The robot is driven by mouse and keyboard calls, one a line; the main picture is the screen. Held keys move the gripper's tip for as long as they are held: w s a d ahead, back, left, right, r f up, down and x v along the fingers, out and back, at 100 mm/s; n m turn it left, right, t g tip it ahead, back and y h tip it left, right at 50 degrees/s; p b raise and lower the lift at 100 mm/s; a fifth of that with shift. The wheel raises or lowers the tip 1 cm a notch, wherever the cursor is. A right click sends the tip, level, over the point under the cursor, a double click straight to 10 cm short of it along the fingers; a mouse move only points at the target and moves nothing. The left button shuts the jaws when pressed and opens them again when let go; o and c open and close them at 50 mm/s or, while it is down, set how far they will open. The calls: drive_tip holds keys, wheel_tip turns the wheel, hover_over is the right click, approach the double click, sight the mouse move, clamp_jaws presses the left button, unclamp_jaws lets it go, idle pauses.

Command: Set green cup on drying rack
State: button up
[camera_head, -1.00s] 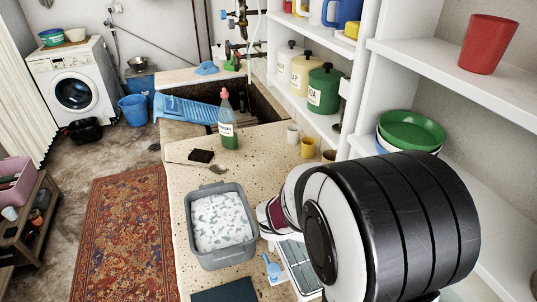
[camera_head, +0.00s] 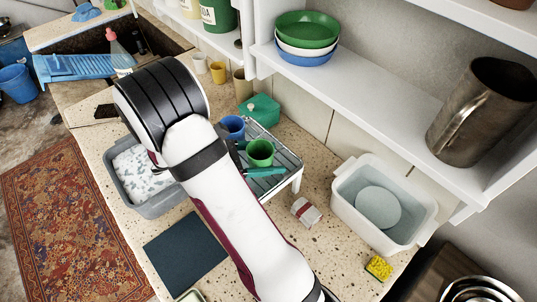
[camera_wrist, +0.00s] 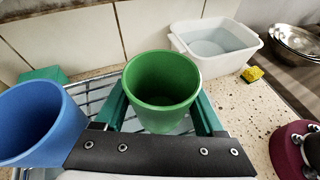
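The green cup (camera_head: 260,152) is upright at the wire drying rack (camera_head: 290,160). In the wrist view the green cup (camera_wrist: 162,90) stands between the two teal fingers of my gripper (camera_wrist: 162,108), one on each side. I cannot tell whether the fingers press on its wall or stand slightly apart. The cup's lower part is hidden, so I cannot tell whether its base touches the rack (camera_wrist: 92,90). A blue cup (camera_head: 232,127) is at the rack's left side; it is close to my left finger in the wrist view (camera_wrist: 38,122).
A white basin (camera_head: 345,190) with a pale plate stands right of the rack. A yellow sponge (camera_head: 379,268) and a small tin (camera_head: 306,211) lie on the speckled counter. A grey tub (camera_head: 150,195) is left of my arm. A shelf (camera_head: 350,100) with stacked bowls overhangs behind.

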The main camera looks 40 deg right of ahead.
drive_tip(key=o, duration=0.3)
drive_tip(key=shift+r, duration=0.1)
drive_tip(key=v, duration=1.1)
drive_tip(key=shift+w, duration=0.1)
drive_tip(key=shift+a+r, duration=0.3)
drive_tip(key=shift+a, duration=0.05)
drive_tip(key=s+a+r+m+y, duration=0.2)
drive_tip(key=s+r+m+y, duration=0.1)
drive_tip(key=s+m+y, duration=0.65)
drive_tip(key=s+a+m+t+y, duration=0.1)
drive_tip(key=s+a+m, duration=0.2)
drive_tip(key=s+a+m+t+y, duration=0.2)
drive_tip(key=s+a+m, duration=0.1)
drive_tip(key=s+a+f+m+t+y, duration=0.1)
drive_tip(key=s+a+m+y, duration=0.1)
drive_tip(key=s+a+m, duration=0.1)
drive_tip(key=shift+s+a+t, duration=0.3)
drive_tip(key=shift+s+a, duration=0.05)
drive_tip(key=shift+a, duration=0.05)
